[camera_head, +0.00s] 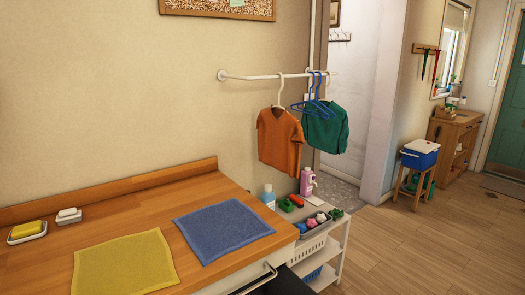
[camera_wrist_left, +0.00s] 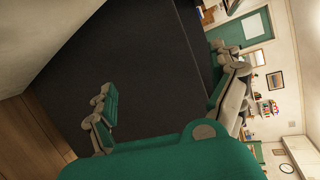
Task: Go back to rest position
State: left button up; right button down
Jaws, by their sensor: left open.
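My left gripper (camera_wrist_left: 163,96) shows only in the left wrist view. Its two green and grey fingers are spread wide apart, with nothing held between them. A large dark flat surface (camera_wrist_left: 150,50) lies behind the fingers; I cannot tell what it is or how far away it is. Neither gripper shows in the head view, and my right gripper is in no view.
A wooden counter (camera_head: 110,200) holds a yellow cloth (camera_head: 125,265), a blue cloth (camera_head: 222,228) and a yellow sponge (camera_head: 26,230). A white shelf cart (camera_head: 340,250) stands beside it. An orange shirt (camera_head: 280,138) hangs from a rail. Floor (camera_head: 440,250) is clear at right.

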pick_arm(q)
jog(key=s+a+f+n+g+y, duration=0.2)
jog(key=s+a+f+n+y, duration=0.2)
jog(key=s+f+n, duration=0.6)
jog(key=s+a+f+n+g+y, duration=0.2)
jog(key=s+a+f+n+y, duration=0.35)
jog(key=f, duration=0.85)
jog(key=s+d+f+n+g, duration=0.2)
jog(key=s+f+n, duration=0.3)
jog(key=s, duration=0.8)
jog(key=s+d+f+n+g, duration=0.1)
jog(key=s+f+n+g, duration=0.4)
jog(key=s, duration=0.8)
jog(key=shift+d+h+p, duration=0.35)
jog(key=shift+d+h, duration=0.05)
jog(key=shift+h, duration=0.05)
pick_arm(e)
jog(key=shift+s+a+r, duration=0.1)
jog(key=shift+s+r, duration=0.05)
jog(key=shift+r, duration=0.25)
